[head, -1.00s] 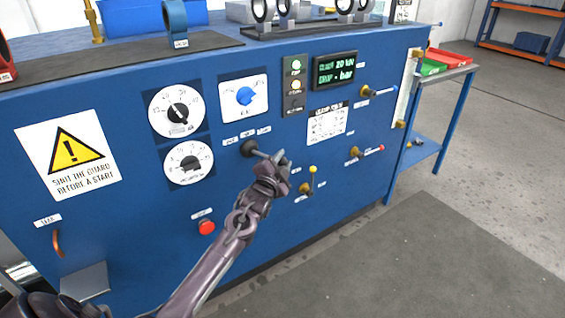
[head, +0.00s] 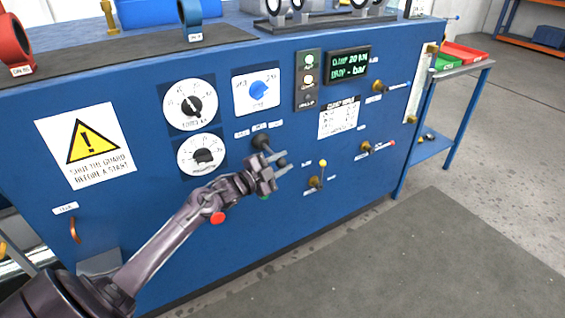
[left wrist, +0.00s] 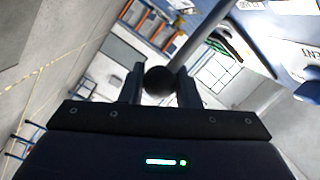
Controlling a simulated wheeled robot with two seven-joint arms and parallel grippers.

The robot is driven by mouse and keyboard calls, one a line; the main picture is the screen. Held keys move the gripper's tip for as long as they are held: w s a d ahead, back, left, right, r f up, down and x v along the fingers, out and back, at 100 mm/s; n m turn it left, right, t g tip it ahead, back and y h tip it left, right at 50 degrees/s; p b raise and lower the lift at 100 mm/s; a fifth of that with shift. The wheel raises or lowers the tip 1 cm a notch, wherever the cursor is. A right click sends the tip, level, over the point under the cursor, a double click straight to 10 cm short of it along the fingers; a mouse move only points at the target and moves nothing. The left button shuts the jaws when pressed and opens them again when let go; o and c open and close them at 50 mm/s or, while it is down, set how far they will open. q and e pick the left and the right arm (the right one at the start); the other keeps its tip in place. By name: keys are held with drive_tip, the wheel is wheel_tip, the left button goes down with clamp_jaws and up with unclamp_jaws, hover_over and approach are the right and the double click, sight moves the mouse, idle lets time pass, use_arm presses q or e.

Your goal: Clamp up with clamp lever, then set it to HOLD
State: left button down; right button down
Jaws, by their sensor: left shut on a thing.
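The clamp lever (head: 261,142) sits on the blue panel below three small labels. Its arm points down and right from a dark hub, and its end is partly hidden by my gripper. My left gripper (head: 279,171) is at that end. In the left wrist view, the lever's black ball knob (left wrist: 159,81) is between the two fingers, with a grey rod running up and right from it. The display (head: 348,65) shows a clamp line reading about 20 kN and a drop line with a dash. My right gripper is not in view.
A red button (head: 217,217) is just below my left arm. A yellow-tipped valve handle (head: 322,163) is close at right. Open floor lies in front.

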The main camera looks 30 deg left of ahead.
use_arm(q)
drive_tip(key=c, duration=1.1)
unclamp_jaws()
drive_tip(key=shift+s, duration=0.1)
drive_tip(key=shift+s+f, duration=0.1)
drive_tip(key=shift+s, duration=0.2)
drive_tip(key=v, duration=0.6)
drive_tip(key=shift+s+a+p, duration=0.15)
drive_tip(key=shift+s+p, duration=0.1)
drive_tip(key=shift+p, duration=0.1)
drive_tip(key=shift+s, duration=0.25)
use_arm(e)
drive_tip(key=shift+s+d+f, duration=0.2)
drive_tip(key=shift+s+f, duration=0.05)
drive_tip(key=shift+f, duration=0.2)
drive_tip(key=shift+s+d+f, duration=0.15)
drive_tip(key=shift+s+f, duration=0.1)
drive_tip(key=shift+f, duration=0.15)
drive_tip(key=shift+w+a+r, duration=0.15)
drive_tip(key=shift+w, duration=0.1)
